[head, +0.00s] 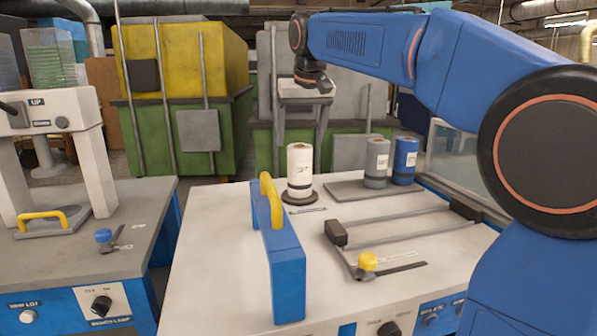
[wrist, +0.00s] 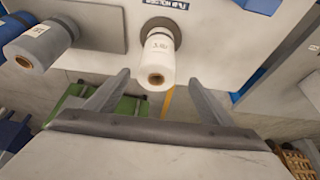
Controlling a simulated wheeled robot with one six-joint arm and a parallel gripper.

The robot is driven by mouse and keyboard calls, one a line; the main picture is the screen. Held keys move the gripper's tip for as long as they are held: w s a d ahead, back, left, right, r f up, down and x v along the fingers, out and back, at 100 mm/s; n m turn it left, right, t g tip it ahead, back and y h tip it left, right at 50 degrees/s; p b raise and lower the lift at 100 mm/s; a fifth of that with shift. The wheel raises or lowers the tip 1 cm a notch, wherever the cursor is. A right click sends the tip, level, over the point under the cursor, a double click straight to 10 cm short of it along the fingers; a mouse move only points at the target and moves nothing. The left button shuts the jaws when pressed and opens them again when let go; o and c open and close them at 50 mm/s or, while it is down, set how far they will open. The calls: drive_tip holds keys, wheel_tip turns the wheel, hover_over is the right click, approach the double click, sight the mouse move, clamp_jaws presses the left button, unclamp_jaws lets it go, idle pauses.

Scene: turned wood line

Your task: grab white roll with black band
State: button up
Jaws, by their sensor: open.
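The white roll with a black band (head: 299,167) stands upright on a dark round base on the white bench top. The black band is near its lower end. In the wrist view the white roll (wrist: 157,62) is ahead of the jaws, around the middle of the gap, with its open core facing the camera. My gripper (head: 306,88) is above and behind the roll in the head view, pointing down. In the wrist view my gripper (wrist: 160,82) has its two fingers spread wide with nothing between them; the roll is apart from both.
A grey roll (head: 376,163) and a blue roll (head: 405,160) stand on a dark plate (head: 345,189) right of the white roll. A blue block with a yellow handle (head: 283,262) stands in front. A yellow knob (head: 367,262) and low rail frame lie at right.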

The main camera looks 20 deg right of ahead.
sight(299, 154)
drive_tip(key=x, duration=0.7)
drive_tip(key=shift+d+x, duration=0.15)
drive_tip(key=shift+x, duration=1.2)
drive_tip(key=shift+d+x, duration=0.15)
drive_tip(key=shift+x, duration=1.25)
drive_tip(key=c, duration=1.3)
